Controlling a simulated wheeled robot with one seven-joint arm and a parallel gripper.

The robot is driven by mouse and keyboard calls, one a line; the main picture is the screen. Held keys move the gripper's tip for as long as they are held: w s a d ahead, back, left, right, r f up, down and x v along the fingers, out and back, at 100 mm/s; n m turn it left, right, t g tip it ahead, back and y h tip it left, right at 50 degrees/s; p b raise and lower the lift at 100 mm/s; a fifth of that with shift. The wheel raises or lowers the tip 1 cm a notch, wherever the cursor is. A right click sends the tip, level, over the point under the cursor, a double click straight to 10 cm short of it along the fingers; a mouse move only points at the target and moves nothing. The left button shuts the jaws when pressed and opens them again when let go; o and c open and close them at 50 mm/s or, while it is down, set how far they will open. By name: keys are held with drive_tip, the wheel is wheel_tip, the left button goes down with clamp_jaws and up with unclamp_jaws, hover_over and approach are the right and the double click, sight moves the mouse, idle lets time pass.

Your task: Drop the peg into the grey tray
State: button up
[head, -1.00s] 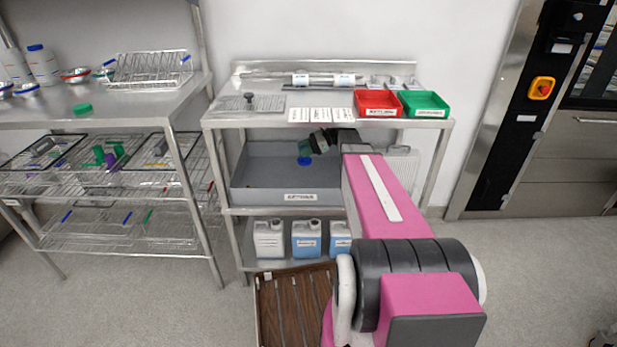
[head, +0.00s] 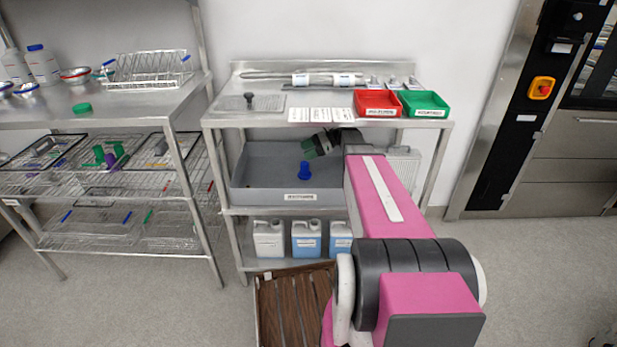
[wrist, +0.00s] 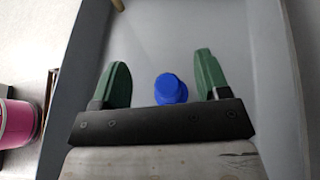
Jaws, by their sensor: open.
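The blue peg (head: 304,171) stands inside the grey tray (head: 285,197) on the middle shelf of the bench, a little right of the tray's middle. In the wrist view the peg (wrist: 170,89) shows between the two green fingers, apart from both, with the grey tray floor around it. My gripper (head: 309,149) is open and empty, above and behind the peg in the head view. In the wrist view my gripper (wrist: 162,80) has its fingers spread wide. The far right part of the tray is hidden by my arm.
A red bin (head: 378,104) and a green bin (head: 424,104) sit on the bench top above. Several jugs (head: 305,238) stand on the shelf below. A wire-shelf rack (head: 175,160) stands to the left.

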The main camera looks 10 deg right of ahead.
drive_tip(key=v, duration=0.9)
drive_tip(key=shift+d, duration=0.15)
